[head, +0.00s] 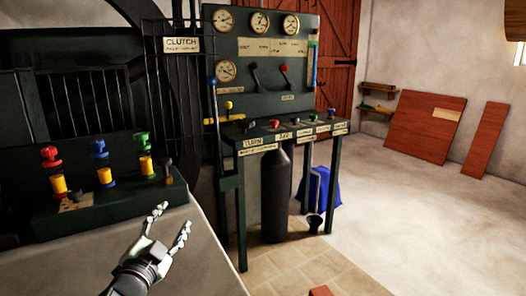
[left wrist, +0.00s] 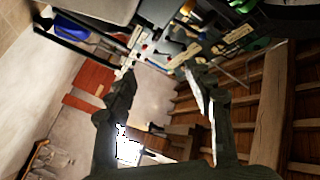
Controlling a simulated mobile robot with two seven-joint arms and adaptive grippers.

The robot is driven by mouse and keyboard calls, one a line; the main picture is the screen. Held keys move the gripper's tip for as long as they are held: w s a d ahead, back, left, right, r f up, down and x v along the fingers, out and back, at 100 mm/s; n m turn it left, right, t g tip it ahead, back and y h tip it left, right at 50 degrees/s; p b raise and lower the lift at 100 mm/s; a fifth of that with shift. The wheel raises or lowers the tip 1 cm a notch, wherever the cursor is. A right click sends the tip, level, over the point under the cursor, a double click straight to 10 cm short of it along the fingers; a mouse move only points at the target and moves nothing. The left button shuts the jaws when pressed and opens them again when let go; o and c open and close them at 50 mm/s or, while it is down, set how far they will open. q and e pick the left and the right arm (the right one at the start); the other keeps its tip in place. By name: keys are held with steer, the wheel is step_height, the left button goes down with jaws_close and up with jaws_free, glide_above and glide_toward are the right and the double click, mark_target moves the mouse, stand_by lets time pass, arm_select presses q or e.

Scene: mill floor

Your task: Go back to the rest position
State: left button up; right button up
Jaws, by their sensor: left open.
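My left gripper (head: 172,227) is open and empty in the head view, its fingers spread above the grey surface at lower left. It is apart from the green control panel (head: 262,95) and from the row of coloured valves. In the left wrist view, the two fingers of my left gripper (left wrist: 160,80) are spread with nothing between them. My right gripper is in neither view.
A dark bench with red, blue and green valves (head: 98,150) stands at left. The panel's legged console (head: 290,133) has a dark cylinder (head: 275,195) beneath it. A blue bag (head: 325,188) lies behind. The floor (head: 410,220) at right is clear.

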arm_select(q)
steer(key=s+a+f+n+g+y, duration=0.1)
steer(key=s+a+f+n+g, duration=0.15)
steer(key=s+f, duration=0.4)
steer(key=s+a+f+n+g+y, duration=0.1)
steer(key=s+f+n+g+y, duration=0.15)
steer(key=f, duration=0.65)
steer(key=s+a+f+n+g+y, duration=0.1)
steer(key=s+a+f+g, duration=0.15)
steer(key=s+f, duration=0.35)
steer(key=s+f+n+g, duration=0.1)
steer(key=s+f+g, duration=0.3)
steer(key=s+f, duration=0.3)
steer(key=s+f+n+g+h, duration=0.1)
steer(key=s+f+g, duration=0.2)
steer(key=s, duration=0.9)
step_height(320, 180, down, 4)
steer(key=shift+d+r+n+g, duration=0.15)
steer(key=shift+d+n+g, duration=0.2)
steer(key=shift+d+n, duration=0.1)
